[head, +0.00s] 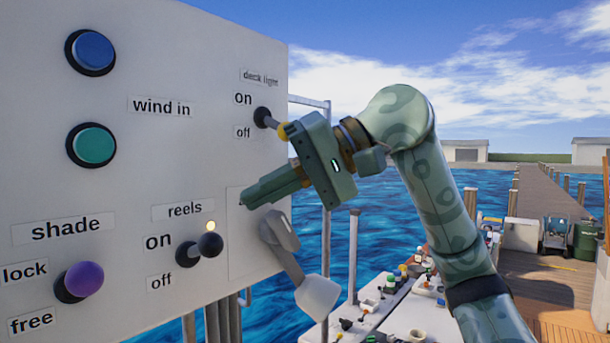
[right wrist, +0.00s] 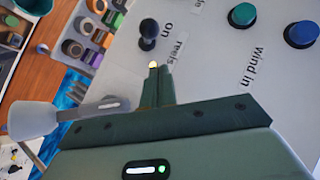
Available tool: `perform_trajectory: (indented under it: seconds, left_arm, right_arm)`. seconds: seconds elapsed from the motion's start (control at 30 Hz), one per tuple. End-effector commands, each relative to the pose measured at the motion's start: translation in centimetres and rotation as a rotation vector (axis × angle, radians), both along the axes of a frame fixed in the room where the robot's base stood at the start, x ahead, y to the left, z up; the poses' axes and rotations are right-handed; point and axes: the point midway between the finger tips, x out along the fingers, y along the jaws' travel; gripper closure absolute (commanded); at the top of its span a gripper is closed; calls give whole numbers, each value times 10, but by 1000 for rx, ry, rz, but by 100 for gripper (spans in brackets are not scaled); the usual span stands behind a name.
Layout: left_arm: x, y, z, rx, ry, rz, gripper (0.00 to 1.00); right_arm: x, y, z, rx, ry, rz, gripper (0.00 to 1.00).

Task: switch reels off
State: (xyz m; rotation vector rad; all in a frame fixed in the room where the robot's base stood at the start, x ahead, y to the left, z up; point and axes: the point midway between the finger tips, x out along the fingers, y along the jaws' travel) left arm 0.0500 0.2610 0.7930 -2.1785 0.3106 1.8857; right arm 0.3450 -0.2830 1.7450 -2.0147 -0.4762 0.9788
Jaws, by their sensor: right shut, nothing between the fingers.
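The reels switch (head: 208,246) is a black ball-tipped toggle on the white panel (head: 150,30), between the words "on" and "off". Its knob juts out from the base and sits slightly higher than it, nearer "on". A small lamp (head: 210,225) above it glows. In the right wrist view the switch (right wrist: 150,36) and lit lamp (right wrist: 152,64) lie just beyond my fingertips. My right gripper (head: 245,201) is shut and empty, up and to the right of the knob, apart from it in the head view. My left gripper is out of view.
A grey lever (head: 300,265) hangs right of the switch, below my right gripper. The deck light toggle (head: 283,131) is close to my right wrist. The purple shade knob (head: 83,280) and the green (head: 91,145) and blue (head: 90,52) buttons are to the left.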

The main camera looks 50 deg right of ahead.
Motion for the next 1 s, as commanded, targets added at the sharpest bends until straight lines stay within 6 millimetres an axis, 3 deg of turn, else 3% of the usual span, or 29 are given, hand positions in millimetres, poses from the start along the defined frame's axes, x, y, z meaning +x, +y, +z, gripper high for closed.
perform_trajectory:
  seconds: [0.17,0.33,0.47,0.83,1.0]
  left_arm:
    - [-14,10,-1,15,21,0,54]
    - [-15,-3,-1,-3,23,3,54]
    - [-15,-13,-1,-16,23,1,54]
    - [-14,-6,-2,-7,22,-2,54]
    - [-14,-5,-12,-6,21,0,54]
  right_arm:
    - [4,23,-17,-1,1,3,100]
    - [2,36,-25,1,1,2,100]
    - [2,39,-28,2,1,0,100]
    - [2,39,-29,2,-3,-1,100]
    - [0,38,-33,4,-37,-1,100]
